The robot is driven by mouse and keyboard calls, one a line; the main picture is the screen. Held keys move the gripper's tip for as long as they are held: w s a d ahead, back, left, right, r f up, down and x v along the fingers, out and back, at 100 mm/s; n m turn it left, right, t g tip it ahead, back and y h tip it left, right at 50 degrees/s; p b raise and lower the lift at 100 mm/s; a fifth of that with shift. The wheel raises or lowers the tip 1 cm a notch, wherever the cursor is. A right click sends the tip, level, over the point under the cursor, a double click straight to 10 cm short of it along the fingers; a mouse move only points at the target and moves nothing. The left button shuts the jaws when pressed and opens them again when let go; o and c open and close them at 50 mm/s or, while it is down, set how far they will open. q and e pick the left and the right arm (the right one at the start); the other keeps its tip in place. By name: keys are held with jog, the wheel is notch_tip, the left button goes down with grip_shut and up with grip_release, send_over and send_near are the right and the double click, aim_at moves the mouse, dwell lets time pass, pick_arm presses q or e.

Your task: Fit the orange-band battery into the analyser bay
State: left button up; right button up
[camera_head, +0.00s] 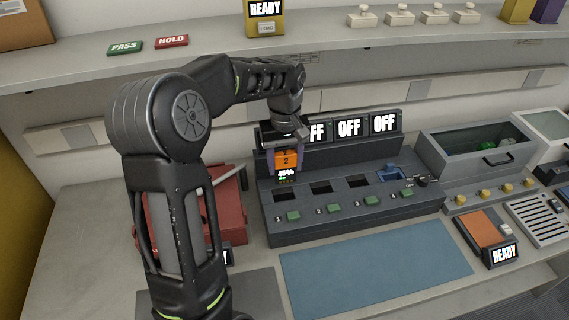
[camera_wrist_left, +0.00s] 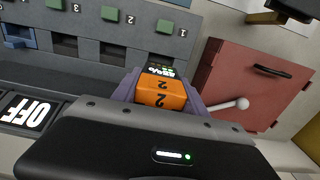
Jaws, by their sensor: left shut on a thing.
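The orange-band battery (camera_head: 286,159), marked 2 and with a small lit percentage display, is between the fingers of my left gripper (camera_head: 285,168). It also shows in the left wrist view (camera_wrist_left: 160,93). My left gripper is shut on it and holds it roughly upright over bay 1 at the left end of the dark grey analyser (camera_head: 340,228). Bays 2 and 3 look empty; a blue piece (camera_head: 390,174) sits at bay 4. My right gripper is not in view.
Green buttons (camera_head: 366,200) line the analyser's front; screens behind it (camera_head: 349,128) read OFF. A red box (camera_head: 222,212) stands close on the left. A grey lidded bin (camera_head: 478,155) stands right. The blue mat (camera_head: 375,270) in front is clear.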

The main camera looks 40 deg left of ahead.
aim_at(284, 179)
pick_arm(q)
jog(key=shift+a+f, duration=0.1)
jog(key=shift+f, duration=0.05)
jog(key=shift+f+b, duration=1.25)
jog(key=shift+f, duration=0.35)
jog(key=shift+f+b, duration=0.8)
jog(key=shift+f, duration=0.4)
jog(key=shift+f+b, duration=1.15)
jog(key=shift+f, duration=0.55)
